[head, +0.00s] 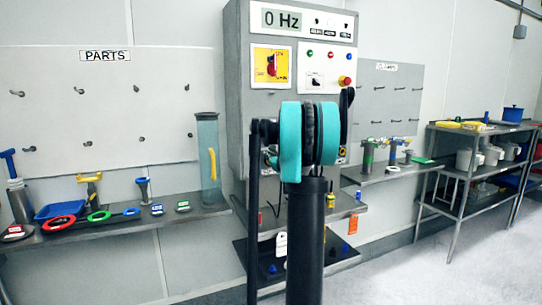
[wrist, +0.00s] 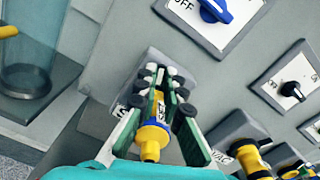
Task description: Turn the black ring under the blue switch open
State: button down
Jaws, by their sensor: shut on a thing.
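The blue switch (wrist: 215,10) sits on a white plate with an OFF mark at the top of the wrist view. Below it on the grey panel is a socket with a yellow plug (wrist: 153,142) that has a blue band and a white label. My gripper (wrist: 161,82) has its green fingers with dark pads on both sides of this plug at the socket. The fingers are shut around where the black ring sits and mostly hide it. Its turn position cannot be told. In the head view my own arm hides the gripper and the socket.
In the wrist view a similar yellow plug (wrist: 256,160) in a grey socket is close on the right, and a black switch (wrist: 291,90) is above it. A clear container (wrist: 38,75) stands at left. In the head view a shelf with parts (head: 115,224) is left of the grey cabinet (head: 238,60).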

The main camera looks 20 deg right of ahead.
jog(key=shift+a+f+n, duration=0.15)
jog(key=shift+a+n, duration=0.1)
jog(key=shift+n, duration=0.55)
jog(key=c, duration=1.6)
grip_release()
jog(key=shift+c, duration=0.2)
jog(key=s, duration=1.2)
jog(key=shift+d, duration=0.2)
